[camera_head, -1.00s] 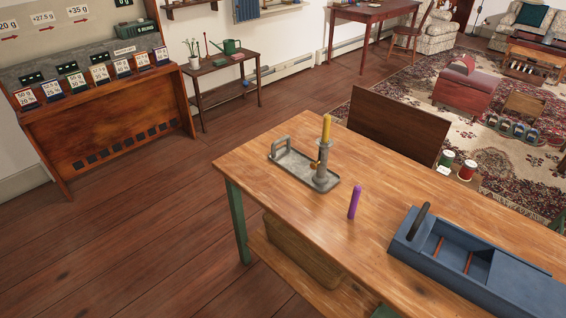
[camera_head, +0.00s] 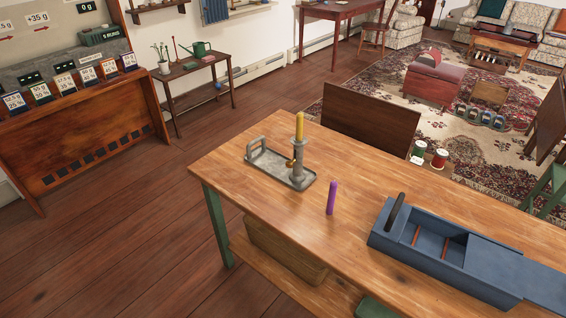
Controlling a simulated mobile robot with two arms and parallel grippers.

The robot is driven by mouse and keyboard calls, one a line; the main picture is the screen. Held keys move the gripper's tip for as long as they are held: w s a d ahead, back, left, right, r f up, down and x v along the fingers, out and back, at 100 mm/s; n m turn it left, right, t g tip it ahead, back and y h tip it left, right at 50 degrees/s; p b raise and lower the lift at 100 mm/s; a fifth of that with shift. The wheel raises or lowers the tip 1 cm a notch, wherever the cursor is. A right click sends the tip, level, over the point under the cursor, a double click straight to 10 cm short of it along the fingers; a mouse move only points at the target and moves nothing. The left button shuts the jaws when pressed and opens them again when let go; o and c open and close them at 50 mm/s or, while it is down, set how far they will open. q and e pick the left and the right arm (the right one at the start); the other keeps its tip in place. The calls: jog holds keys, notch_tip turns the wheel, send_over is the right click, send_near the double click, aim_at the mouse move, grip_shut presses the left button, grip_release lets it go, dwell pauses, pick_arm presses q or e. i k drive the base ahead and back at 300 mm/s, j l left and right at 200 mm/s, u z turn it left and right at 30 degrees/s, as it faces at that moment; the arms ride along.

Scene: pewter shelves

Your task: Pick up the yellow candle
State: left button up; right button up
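The yellow candle (camera_head: 299,127) stands upright in the top of a grey metal candlestick (camera_head: 297,163). The candlestick rises from the right part of a grey tray with a loop handle (camera_head: 262,165), on the near left part of the wooden table (camera_head: 258,205). A small brass-coloured piece sits on the side of the candlestick. Neither of my grippers shows in the head view.
A blue box with a black handle (camera_head: 420,247) stands on the table to the right. A brown wooden panel (camera_head: 368,122) rises behind the table, with red and green spools (camera_head: 439,158) beside it. Wooden floor (camera_head: 120,235) is open to the left of the table.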

aim_at(299, 126)
jog(key=z, duration=0.4)
jog(key=i+j+z, duration=0.2)
jog(key=j+z, duration=0.2)
jog(key=j, duration=0.2)
jog(key=i+j+z, duration=0.2)
jog(key=j, duration=0.15)
jog(key=j+z, duration=0.2)
jog(key=j, duration=0.15)
jog(key=i+j, duration=0.1)
jog(key=j, duration=0.4)
jog(key=i+j, duration=0.15)
jog(key=j, duration=0.35)
jog(key=i+j+z, duration=0.1)
jog(key=j, duration=0.4)
